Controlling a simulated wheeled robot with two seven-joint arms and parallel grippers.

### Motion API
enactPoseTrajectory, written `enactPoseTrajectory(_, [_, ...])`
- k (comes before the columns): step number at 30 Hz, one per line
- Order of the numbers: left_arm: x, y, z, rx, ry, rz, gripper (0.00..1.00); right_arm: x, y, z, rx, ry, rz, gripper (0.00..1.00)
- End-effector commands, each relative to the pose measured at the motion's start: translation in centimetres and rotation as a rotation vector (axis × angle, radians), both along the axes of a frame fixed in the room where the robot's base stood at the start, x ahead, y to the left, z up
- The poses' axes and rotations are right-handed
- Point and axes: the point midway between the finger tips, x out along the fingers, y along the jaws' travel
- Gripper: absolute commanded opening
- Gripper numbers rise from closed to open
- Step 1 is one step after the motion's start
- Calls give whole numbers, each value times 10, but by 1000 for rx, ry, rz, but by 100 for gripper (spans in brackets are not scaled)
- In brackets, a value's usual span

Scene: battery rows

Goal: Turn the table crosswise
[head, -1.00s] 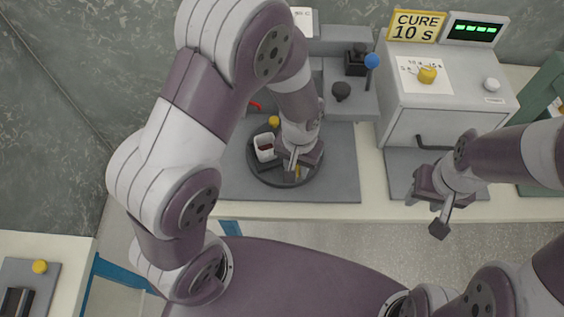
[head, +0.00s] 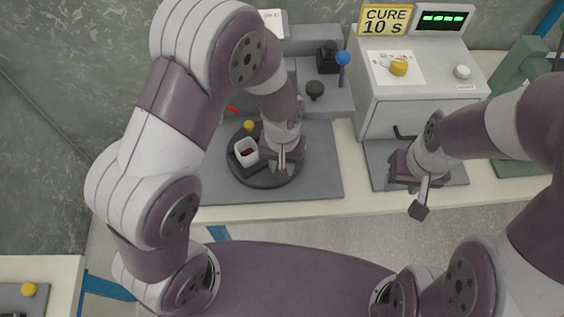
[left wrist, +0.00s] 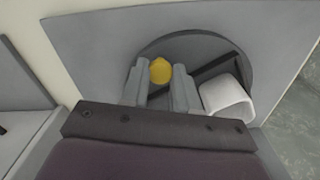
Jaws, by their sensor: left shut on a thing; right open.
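The round dark turntable (head: 240,174) lies on a grey mat on the bench. A dark bar crosses it, and a white cup (head: 246,153) with something dark red inside stands on its left part. My left gripper (head: 281,168) is low over the turntable's right part. In the left wrist view its fingers are closed around a yellow knob (left wrist: 160,70), and the cup (left wrist: 227,103) is to their right. The arm hides part of the turntable in the head view. My right gripper (head: 421,202) is open and empty near the bench's front edge.
Another yellow knob (head: 249,125) is at the turntable's far left edge. A red lever (head: 231,109) is behind it. A blue-topped lever (head: 343,58) stands behind the mat. A grey cure box (head: 398,90) with a yellow sign (head: 385,19) stands at right.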

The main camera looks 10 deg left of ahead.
Motion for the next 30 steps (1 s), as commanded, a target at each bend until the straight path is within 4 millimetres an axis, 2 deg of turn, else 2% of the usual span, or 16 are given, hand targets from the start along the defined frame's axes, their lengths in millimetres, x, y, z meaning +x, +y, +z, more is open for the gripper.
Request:
enactPoseTrajectory(1, [2,-1,2,-2,-7,-1,0,0,0,0,0,0,0,43])
enactPoseTrajectory(2, [2,-1,2,-2,-7,-1,36,0,0,0,0,0,0,43])
enactPoseTrajectory(3, [2,-1,2,-2,-7,-1,40,0,0,0,0,0,0,43])
enactPoseTrajectory(11, [1,0,2,-1,-4,-1,40,0,0,0,0,0,0,43])
enactPoseTrajectory(14, [2,-1,11,-2,-6,-1,40,0,0,1,0,0,0,43])
enactPoseTrajectory(24, [2,-1,98,-3,-9,-1,40,0,0,5,0,0,0,43])
enactPoseTrajectory(30, [1,0,125,-2,-6,-1,40,0,0,6,0,0,0,43])
